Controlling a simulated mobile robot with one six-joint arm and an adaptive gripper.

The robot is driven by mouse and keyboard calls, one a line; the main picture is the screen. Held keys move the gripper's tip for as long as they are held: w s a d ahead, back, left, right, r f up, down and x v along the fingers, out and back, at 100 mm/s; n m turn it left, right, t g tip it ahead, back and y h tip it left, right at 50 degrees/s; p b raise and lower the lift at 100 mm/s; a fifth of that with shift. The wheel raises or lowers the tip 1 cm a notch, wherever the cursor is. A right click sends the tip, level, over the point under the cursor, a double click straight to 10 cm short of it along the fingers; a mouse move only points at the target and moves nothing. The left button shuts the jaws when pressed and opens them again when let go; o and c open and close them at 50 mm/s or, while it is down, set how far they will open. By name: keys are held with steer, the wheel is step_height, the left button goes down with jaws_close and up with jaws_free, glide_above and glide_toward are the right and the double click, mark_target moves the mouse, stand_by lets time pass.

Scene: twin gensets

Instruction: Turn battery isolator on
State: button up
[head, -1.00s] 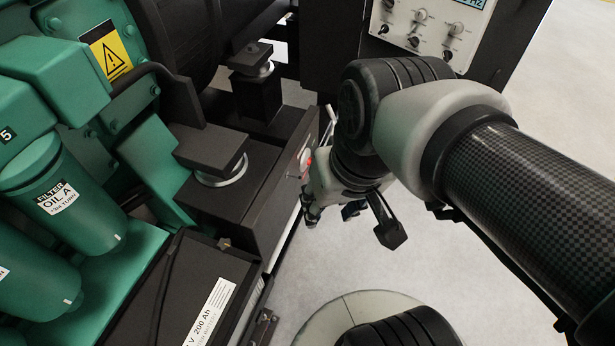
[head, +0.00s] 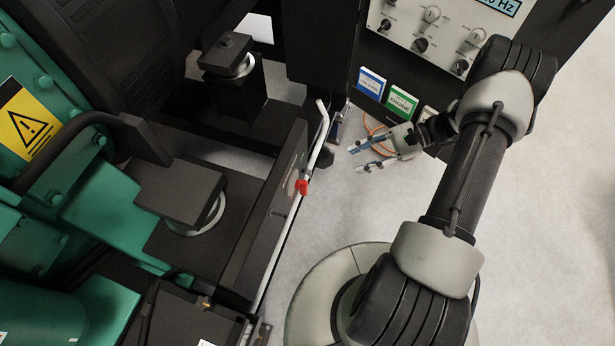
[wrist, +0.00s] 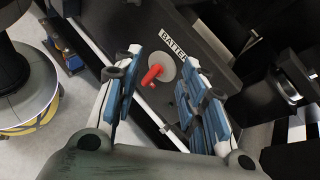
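The battery isolator's red handle (head: 301,187) sits on the side face of the dark base rail, left of centre in the head view. In the wrist view the red handle (wrist: 151,74) stands on a round grey plate (wrist: 162,67) beside a white label reading "BATTE…" (wrist: 174,44). My gripper (head: 358,158) is open and empty, to the right of the handle and farther back in the head view. In the wrist view the handle appears between my gripper's spread blue-padded fingers (wrist: 163,67), apart from them.
A pale lever or pipe (head: 319,135) rises beside the rail near the handle. The control panel (head: 440,30) with knobs, and blue and green tags (head: 402,100) below it, stand behind my gripper. A black battery (head: 185,318) is at the lower left.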

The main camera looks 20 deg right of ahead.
step_height(320, 180, down, 8)
steer(key=s+d+m+t+y, duration=0.1)
steer(key=s+m+t+y, duration=0.1)
steer(key=m+t, duration=0.15)
steer(key=m+t+p, duration=0.1)
steer(key=m+t, duration=0.5)
glide_toward(302, 187)
steer(key=w+x, duration=0.1)
steer(key=x, duration=0.7)
steer(key=shift+d, duration=0.3)
steer(key=shift+f+n+g, duration=0.15)
steer(key=shift+n+g, duration=0.1)
steer(key=shift+c, duration=0.3)
jaws_close()
